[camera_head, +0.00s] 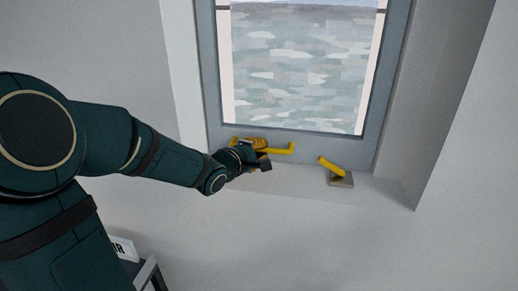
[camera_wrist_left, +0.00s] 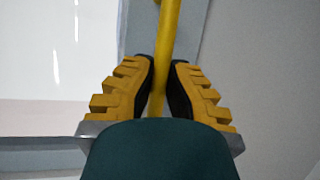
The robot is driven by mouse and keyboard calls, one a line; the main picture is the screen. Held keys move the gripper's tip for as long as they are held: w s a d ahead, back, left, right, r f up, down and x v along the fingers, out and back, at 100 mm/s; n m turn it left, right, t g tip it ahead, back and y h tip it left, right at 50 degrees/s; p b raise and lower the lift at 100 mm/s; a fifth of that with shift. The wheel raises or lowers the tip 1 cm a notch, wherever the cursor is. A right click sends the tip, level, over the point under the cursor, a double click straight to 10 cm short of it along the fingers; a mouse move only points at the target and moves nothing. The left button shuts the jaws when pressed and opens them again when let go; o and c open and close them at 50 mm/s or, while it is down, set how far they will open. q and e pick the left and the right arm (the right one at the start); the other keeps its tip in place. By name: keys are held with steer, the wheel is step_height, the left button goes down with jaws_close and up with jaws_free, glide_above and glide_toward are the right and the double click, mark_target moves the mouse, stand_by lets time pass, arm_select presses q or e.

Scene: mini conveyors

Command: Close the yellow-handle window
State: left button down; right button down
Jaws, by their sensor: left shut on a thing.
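The window has a grey frame (camera_head: 372,146) around a large pane (camera_head: 298,65), set in a white wall recess. A yellow bar handle (camera_head: 284,151) is at the lower left of the frame; it also shows in the left wrist view (camera_wrist_left: 168,40). My left gripper (camera_head: 262,156) is at this handle, with the bar running between its two yellow-padded fingers (camera_wrist_left: 163,85). It is shut on the bar, and hides part of it in the head view. I cannot tell whether the window is fully flush with its frame. My right gripper is not in view.
A second yellow lever (camera_head: 328,163) on a small grey-brown base (camera_head: 341,180) is at the sill, right of my left gripper. The recess side wall (camera_head: 428,100) stands at the right. A dark object with a white sign (camera_head: 124,249) is at the lower left.

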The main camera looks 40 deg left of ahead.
arm_select(q)
steer(key=shift+d+f, duration=0.15)
steer(key=shift+d, duration=0.05)
steer(key=c, duration=1.4)
jaws_free()
steer(key=shift+c, duration=0.2)
steer(key=o, duration=0.5)
steer(key=shift+s, duration=0.25)
steer(key=v, duration=1.2)
